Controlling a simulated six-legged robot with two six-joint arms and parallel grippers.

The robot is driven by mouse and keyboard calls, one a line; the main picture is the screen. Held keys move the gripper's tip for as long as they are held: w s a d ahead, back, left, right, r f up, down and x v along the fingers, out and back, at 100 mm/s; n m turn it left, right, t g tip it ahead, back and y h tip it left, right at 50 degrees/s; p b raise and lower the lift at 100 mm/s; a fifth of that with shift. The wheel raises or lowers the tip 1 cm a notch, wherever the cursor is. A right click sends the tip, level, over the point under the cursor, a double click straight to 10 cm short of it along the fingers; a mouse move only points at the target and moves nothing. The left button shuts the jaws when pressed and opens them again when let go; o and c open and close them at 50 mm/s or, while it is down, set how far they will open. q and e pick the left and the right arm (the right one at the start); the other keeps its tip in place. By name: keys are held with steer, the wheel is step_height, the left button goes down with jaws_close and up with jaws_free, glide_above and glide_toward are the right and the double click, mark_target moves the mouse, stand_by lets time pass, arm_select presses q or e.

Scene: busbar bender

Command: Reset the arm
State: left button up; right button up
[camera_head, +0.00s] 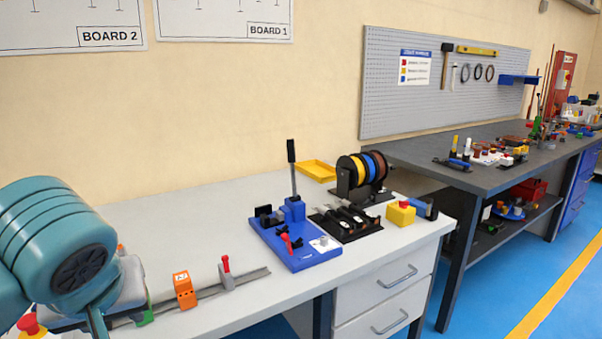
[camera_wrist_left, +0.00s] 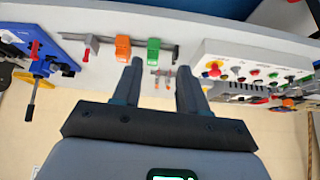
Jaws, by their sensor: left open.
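The busbar bender has a blue base (camera_head: 303,253) on the white bench. Its lever (camera_head: 292,168), with a black grip, stands about upright. In the left wrist view, the blue bender (camera_wrist_left: 28,42) is at the upper left, upside down. My left arm covers the left of the head view. My left gripper (camera_wrist_left: 160,82) is open and empty, its two dark fingers apart, well away from the bender. In the head view the fingers are mostly hidden or cut off. My right gripper is not in view.
A rail (camera_head: 245,281) with an orange block (camera_head: 184,290) lies left of the bender. A grey control panel (camera_wrist_left: 255,62) shows in the wrist view.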

arm_select(q)
steer(key=w+d+f+m+g+h, duration=0.1)
steer(key=w+d+f+m+h, duration=0.15)
steer(key=f, duration=0.85)
steer(key=w+d+f+m+g+h, duration=0.15)
steer(key=d+f, duration=0.25)
steer(key=f, duration=0.6)
steer(key=w+d+f+m+g+h, duration=0.15)
steer(key=d+f, duration=0.25)
steer(key=f, duration=0.7)
steer(key=s+f+n+g+h, duration=0.2)
steer(key=s+f, duration=1.5)
steer(key=f, duration=0.5)
step_height(320, 180, up, 18)
steer(key=p, duration=1.7)
steer(key=shift+d+t+p, duration=0.3)
steer(key=shift+d, duration=0.05)
steer(key=shift+a, duration=0.2)
